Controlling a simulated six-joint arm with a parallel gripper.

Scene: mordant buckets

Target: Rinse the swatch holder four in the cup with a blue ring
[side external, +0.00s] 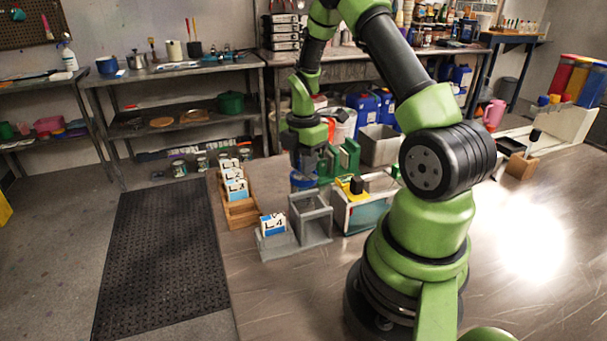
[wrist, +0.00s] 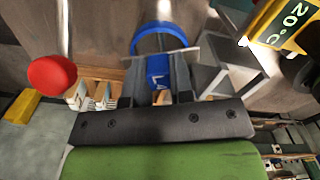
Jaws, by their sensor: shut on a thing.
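My gripper (side external: 305,168) points down among the vessels on the bench. In the wrist view its fingers (wrist: 160,78) are closed around a small blue piece (wrist: 157,68). No number shows on this piece, so I cannot tell whether it is holder four. A blue ring (wrist: 137,38) lies just beyond the fingertips; in the side view a blue-ringed cup (side external: 301,182) shows partly below my gripper. I cannot tell whether the held piece is inside it. A white and blue card marked L 4 (side external: 272,224) stands on a grey stand (side external: 281,247).
A wooden rack (side external: 240,212) holds several marked cards. A grey open frame (side external: 311,222), a clear tank (side external: 352,216) and a green stand (side external: 349,158) stand close around. The bench's front right is clear.

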